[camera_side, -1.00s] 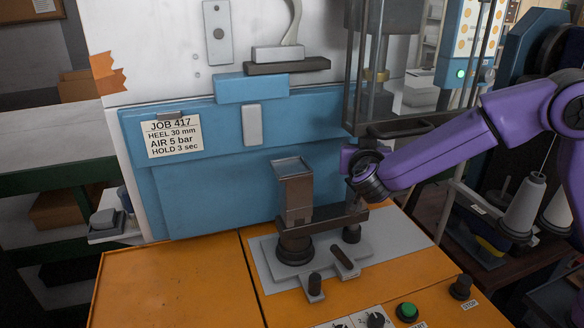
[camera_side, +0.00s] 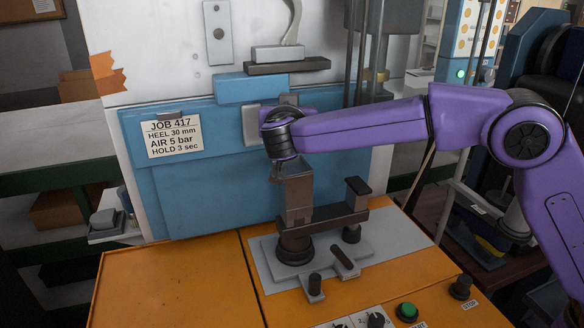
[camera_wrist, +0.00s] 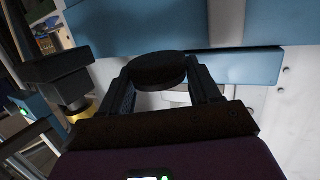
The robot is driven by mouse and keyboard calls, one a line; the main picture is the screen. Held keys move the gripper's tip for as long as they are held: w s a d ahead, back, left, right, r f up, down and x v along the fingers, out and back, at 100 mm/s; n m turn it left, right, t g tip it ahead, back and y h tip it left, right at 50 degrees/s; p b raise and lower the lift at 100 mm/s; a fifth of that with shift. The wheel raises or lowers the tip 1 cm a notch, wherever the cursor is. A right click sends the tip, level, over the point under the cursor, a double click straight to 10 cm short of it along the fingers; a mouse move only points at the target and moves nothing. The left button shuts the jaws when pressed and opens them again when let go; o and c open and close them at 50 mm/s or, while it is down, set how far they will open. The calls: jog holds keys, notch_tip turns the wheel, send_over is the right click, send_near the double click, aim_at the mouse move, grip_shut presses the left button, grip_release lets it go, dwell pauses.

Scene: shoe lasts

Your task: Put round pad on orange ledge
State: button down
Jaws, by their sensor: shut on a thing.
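In the wrist view, my gripper (camera_wrist: 158,78) is shut on a dark round pad (camera_wrist: 158,70), held between its two fingers. In the side view, the end of my arm is above and beside the top of the brown upright last (camera_side: 297,195), in front of the blue panel. My fingers and the pad are hard to make out there, so I cannot tell whether they touch the last. The orange ledge (camera_side: 170,285) is the flat orange top at the lower left; its visible surface is bare.
The last stands on a grey plate (camera_side: 400,240) beside a dark-capped post (camera_side: 357,188). A job label (camera_side: 172,138) is on the blue panel (camera_side: 200,195). A green button (camera_side: 407,311) and knobs are at the front right. The left orange top is free.

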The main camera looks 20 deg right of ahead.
aim_at(291, 169)
jog(key=shift+f, duration=0.1)
jog(key=shift+f, duration=4.8)
jog(key=shift+c, duration=1.2)
grip_release()
jog(key=shift+f, duration=0.15)
jog(key=shift+s+a+f, duration=0.1)
jog(key=shift+s+f, duration=0.05)
jog(key=v, duration=1.7)
jog(key=shift+r, duration=0.35)
